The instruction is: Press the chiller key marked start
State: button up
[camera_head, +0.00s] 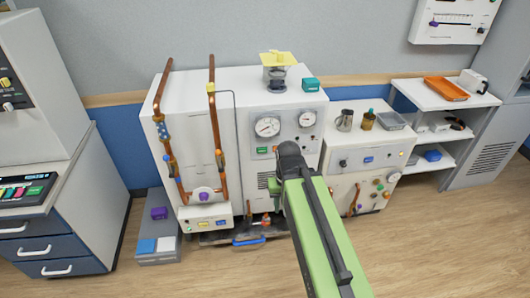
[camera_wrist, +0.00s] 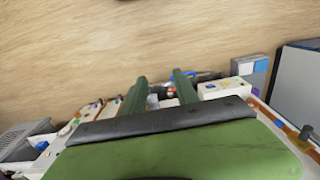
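A large white cabinet (camera_head: 285,100) with two round gauges, a small green label and copper pipes stands against the back wall. A low white box (camera_head: 206,220) with small coloured keys sits at its lower front. A smaller white unit (camera_head: 347,160) on the right has a blue label, knobs and small buttons. The lettering is too small to read, so I cannot tell which key is marked start. My gripper (camera_wrist: 160,76) shows two green fingers standing apart with nothing held between them.
A grey box (camera_head: 157,228) with a purple item stands on the floor left of the pipes. A blue-handled tray (camera_head: 249,240) lies low in front. A drawer cabinet (camera_head: 60,245) is at left, a white shelf (camera_head: 445,125) at right. The wooden floor in front is clear.

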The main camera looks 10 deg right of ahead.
jog(key=shift+c, duration=0.3)
grip_shut()
jog(key=shift+d, duration=0.1)
dwell(1.3)
